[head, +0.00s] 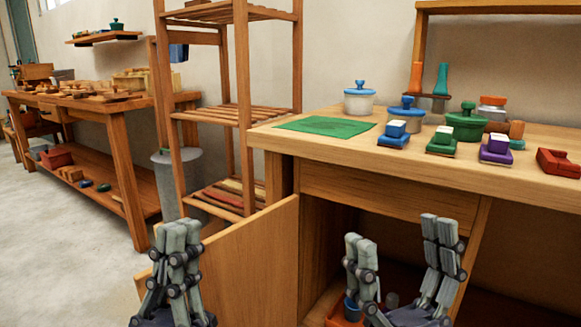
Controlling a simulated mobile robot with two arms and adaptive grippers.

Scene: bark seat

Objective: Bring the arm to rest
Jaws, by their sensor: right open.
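My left gripper (178,232) is at the lower left, in front of the open wooden cabinet door (250,262). Its grey fingers stand upright and overlap in this view, so the gap between them is hidden. I see nothing held in it. My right gripper (398,228) is at the lower middle right, in front of the open cabinet under the workbench. Its fingers are wide apart, pointing up, with nothing between them. The arms behind both grippers are out of view.
The workbench (400,172) holds a green mat (325,126), lidded pots and several coloured blocks. An orange bin (330,312) with a blue cup (352,309) sits low in the cabinet. A slatted shelf (245,115) stands behind the door. Open floor (60,245) lies at left.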

